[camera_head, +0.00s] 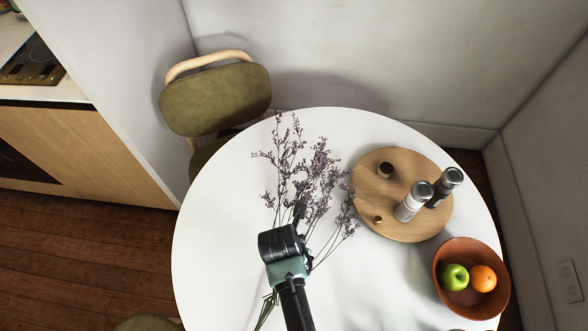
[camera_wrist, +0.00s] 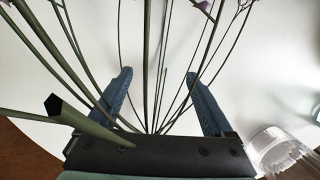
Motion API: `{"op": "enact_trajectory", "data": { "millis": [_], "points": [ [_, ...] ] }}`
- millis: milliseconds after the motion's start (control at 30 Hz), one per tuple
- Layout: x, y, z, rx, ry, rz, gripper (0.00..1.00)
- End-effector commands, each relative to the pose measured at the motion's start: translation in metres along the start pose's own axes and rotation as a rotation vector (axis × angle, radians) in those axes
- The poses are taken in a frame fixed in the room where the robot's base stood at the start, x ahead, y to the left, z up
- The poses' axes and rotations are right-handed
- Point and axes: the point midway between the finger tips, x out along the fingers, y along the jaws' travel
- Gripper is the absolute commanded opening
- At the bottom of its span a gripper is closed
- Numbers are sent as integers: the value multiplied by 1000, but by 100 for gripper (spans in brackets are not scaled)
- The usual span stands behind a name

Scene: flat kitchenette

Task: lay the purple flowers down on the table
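The purple flowers (camera_head: 315,178) are a loose bunch of thin green stems with small purple blossoms. In the head view they spread over the white table (camera_head: 215,235), blossoms toward the back; stem ends show below my gripper. My gripper (camera_head: 300,212) is above the table at the stems. In the wrist view my gripper (camera_wrist: 158,75) has its two fingers apart, with several thin stems (camera_wrist: 160,85) running between them and others outside the left finger. Neither finger visibly presses on the stems. I cannot tell whether the bunch rests on the tabletop.
A round wooden board (camera_head: 405,165) holds two shakers (camera_head: 412,203) and a small dark cup (camera_head: 385,170). An orange bowl (camera_head: 445,255) with fruit is at the right. A clear glass vessel (camera_wrist: 278,150) shows in the wrist view. The table's left side is clear; a chair (camera_head: 215,98) stands behind.

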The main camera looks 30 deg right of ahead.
Motion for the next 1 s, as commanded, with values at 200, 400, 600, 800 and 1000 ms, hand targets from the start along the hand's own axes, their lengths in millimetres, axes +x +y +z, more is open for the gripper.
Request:
{"op": "enact_trajectory", "data": {
  "millis": [200,400,600,800,1000],
  "points": [
    [0,0,0,0,0,0,86],
    [-19,0,0,-1,-2,1,86],
    [-61,1,1,-1,-3,3,86],
    [-102,1,0,-1,-3,3,86],
    [-125,0,0,-1,-1,1,86]
  ]
}}
